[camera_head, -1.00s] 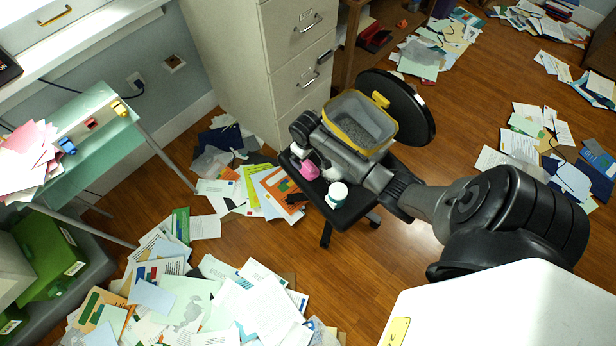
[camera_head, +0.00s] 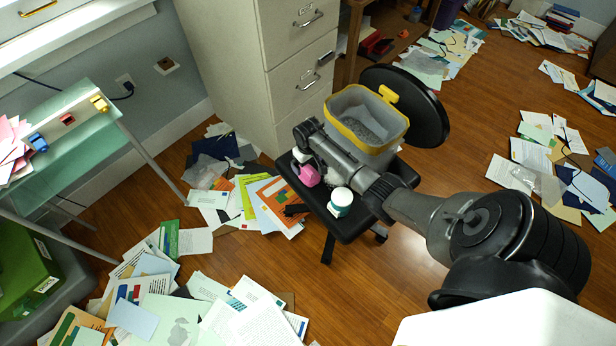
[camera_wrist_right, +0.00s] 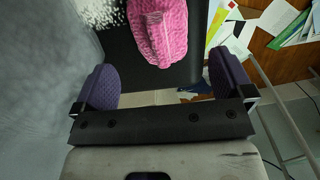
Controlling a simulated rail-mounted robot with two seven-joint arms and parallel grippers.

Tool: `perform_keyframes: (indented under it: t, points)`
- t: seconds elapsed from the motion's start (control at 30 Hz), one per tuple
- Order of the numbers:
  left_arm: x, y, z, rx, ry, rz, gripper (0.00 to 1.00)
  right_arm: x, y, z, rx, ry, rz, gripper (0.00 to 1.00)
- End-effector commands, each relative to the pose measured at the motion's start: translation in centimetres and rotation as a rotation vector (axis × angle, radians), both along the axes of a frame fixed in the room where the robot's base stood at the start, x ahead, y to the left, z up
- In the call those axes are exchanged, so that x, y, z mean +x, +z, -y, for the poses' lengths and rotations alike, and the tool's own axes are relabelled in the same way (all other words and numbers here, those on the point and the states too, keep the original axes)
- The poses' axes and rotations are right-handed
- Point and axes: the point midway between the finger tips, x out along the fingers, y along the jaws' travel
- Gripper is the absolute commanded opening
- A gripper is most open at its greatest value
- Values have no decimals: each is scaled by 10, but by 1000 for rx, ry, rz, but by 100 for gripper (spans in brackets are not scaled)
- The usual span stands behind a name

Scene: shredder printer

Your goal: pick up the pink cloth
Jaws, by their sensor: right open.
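The pink cloth (camera_head: 309,176) lies crumpled on the dark seat of a small stool (camera_head: 345,226), at its left side. It also shows at the top centre of the right wrist view (camera_wrist_right: 160,32). My right gripper (camera_head: 306,142) is at the stool's back left, beside the cloth in the head view. In the right wrist view my right gripper (camera_wrist_right: 166,82) has its two purple pads wide apart, with nothing between them. The cloth is just past the pads, roughly between their lines. My left gripper is not in view.
A grey bin with a yellow rim (camera_head: 366,122) stands on the stool, close to my right arm. A filing cabinet (camera_head: 300,60) stands behind. Papers (camera_head: 240,310) cover much of the floor.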

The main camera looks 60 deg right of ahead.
Motion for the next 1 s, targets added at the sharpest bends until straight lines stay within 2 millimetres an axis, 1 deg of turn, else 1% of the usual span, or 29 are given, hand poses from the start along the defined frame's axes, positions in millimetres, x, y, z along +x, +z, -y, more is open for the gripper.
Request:
perform_keyframes:
  t: [0.03,0.1,0.37,0.47,0.7,0.77,0.83,1.0]
  points:
    - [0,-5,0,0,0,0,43,0,-7,0,0,0,0,99]
    - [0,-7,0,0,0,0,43,0,-11,0,0,0,1,99]
    - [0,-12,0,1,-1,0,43,0,-18,0,-1,1,1,99]
    - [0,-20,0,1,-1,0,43,0,-27,0,0,1,0,99]
    - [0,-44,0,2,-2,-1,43,0,-57,-1,-1,0,0,99]
    - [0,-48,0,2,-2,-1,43,0,-63,0,-2,0,0,99]
    - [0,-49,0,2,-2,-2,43,0,-65,0,-2,0,0,99]
    - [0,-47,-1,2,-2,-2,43,-1,-64,0,-2,1,0,99]
